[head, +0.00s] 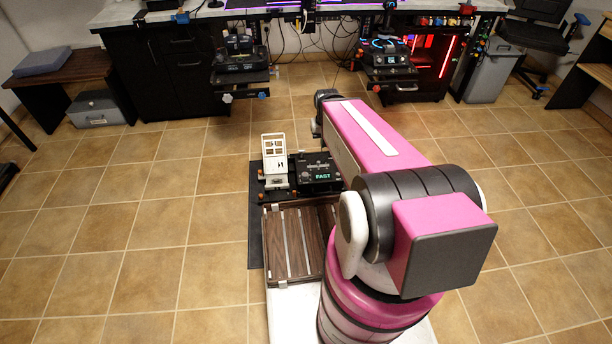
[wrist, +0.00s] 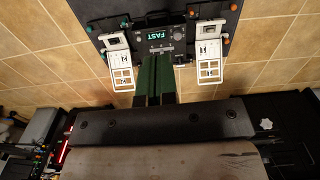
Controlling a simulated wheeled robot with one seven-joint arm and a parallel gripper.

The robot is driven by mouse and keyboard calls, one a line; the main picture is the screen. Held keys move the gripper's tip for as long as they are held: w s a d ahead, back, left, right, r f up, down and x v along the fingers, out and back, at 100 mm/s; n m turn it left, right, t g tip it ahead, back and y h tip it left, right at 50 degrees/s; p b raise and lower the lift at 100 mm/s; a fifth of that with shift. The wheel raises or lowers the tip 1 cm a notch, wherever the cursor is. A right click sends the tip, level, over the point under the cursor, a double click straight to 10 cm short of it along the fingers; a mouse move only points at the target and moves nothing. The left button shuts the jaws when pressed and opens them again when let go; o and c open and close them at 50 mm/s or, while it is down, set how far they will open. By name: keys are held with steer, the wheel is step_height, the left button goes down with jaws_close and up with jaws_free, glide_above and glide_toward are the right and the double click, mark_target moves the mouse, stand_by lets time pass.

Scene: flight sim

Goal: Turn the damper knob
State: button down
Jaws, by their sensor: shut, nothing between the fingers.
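A black pedal unit with a lit "FAST" display (head: 322,176) stands on a dark mat on the floor, left of my arm. In the wrist view the pedal unit (wrist: 155,20) shows at the top, with a white pedal plate on each side. A small dark round part (wrist: 194,61), possibly the damper knob, sits at its edge near the display; I cannot tell its setting. My gripper (wrist: 155,62) has green fingers, shut and empty. Their tips overlap the unit's edge just below the display; contact cannot be told. In the head view my arm hides the gripper and part of the unit.
A white upright pedal plate (head: 273,147) and small orange knobs stand beside the display. A slatted wooden footplate (head: 290,240) lies in front. Tiled floor is free to the left. A black desk (head: 170,68) with control units stands at the back.

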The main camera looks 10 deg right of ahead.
steer(key=c, duration=1.6)
jaws_free()
steer(key=shift+c, duration=0.2)
steer(key=o, duration=1)
steer(key=w+f, duration=0.2)
steer(key=shift+w+a+f, duration=0.1)
steer(key=shift+w, duration=0.3)
steer(key=n, duration=0.3)
glide_above(305, 174)
step_height(305, 174, down, 31)
step_height(305, 174, down, 12)
steer(key=shift+s+r, duration=0.1)
steer(key=shift+r, duration=0.15)
steer(key=shift+c, duration=0.5)
steer(key=c, duration=0.9)
